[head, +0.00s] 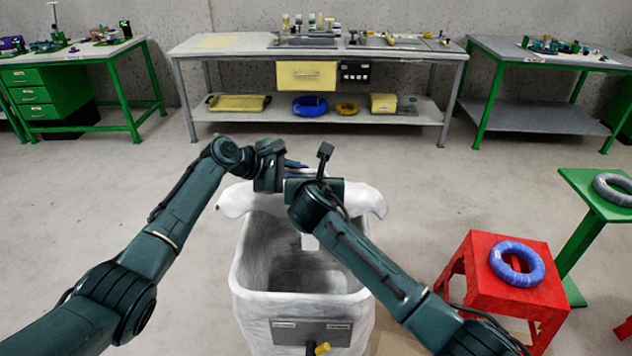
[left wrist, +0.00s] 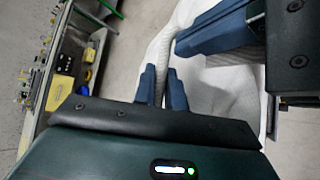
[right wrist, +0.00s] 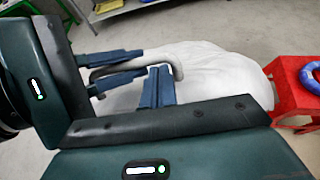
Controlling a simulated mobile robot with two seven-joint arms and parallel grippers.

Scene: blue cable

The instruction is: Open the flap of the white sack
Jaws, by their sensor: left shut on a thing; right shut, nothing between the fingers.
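The white sack (head: 252,312) stands below my arms, its top open and its inside showing in the head view. White flap cloth (head: 236,199) spreads at its far side and sticks out left and right. My left gripper (head: 297,163) is shut on a folded edge of the flap; in the left wrist view the pale edge (left wrist: 167,62) runs between its fingers. My right gripper (right wrist: 157,86) is shut and empty, close beside the left one, over the white cloth (right wrist: 215,75). In the head view its fingers are hidden behind its own wrist.
A red stool (head: 500,285) with a blue cable ring (head: 517,264) stands to the right. A green table (head: 600,190) with a grey ring (head: 613,188) is beyond it. A long workbench (head: 225,45) stands at the back, with clear floor before it.

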